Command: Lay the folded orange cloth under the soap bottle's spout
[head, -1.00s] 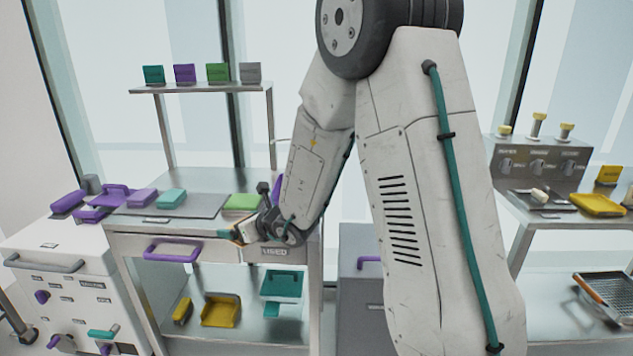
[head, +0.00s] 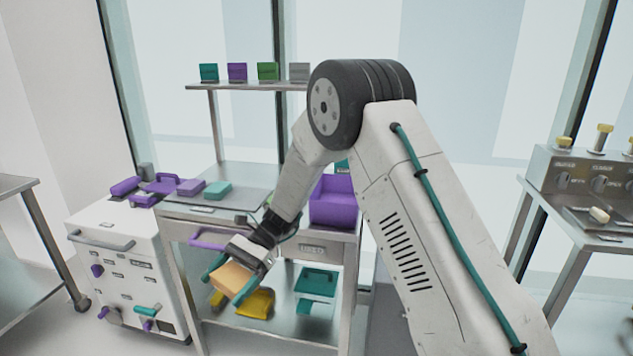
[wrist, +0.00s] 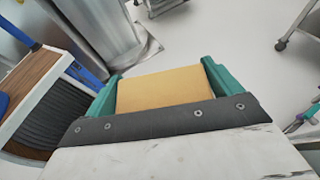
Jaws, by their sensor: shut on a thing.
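My gripper (head: 227,284) is shut on the folded orange cloth (head: 234,277), a flat pale-orange block between its two teal fingers. In the head view it hangs in front of the steel cart, tilted downward. In the wrist view the cloth (wrist: 160,89) fills the space between the fingers of my gripper (wrist: 160,82), with floor beyond. I cannot make out the soap bottle or its spout in either view.
The steel cart (head: 205,208) carries a purple bin (head: 334,207); a yellow tray (head: 257,303) and a teal one (head: 316,284) lie on its lower shelf. A white cabinet (head: 125,262) stands left. A table edge (head: 18,184) shows far left, a dispenser counter (head: 575,177) right.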

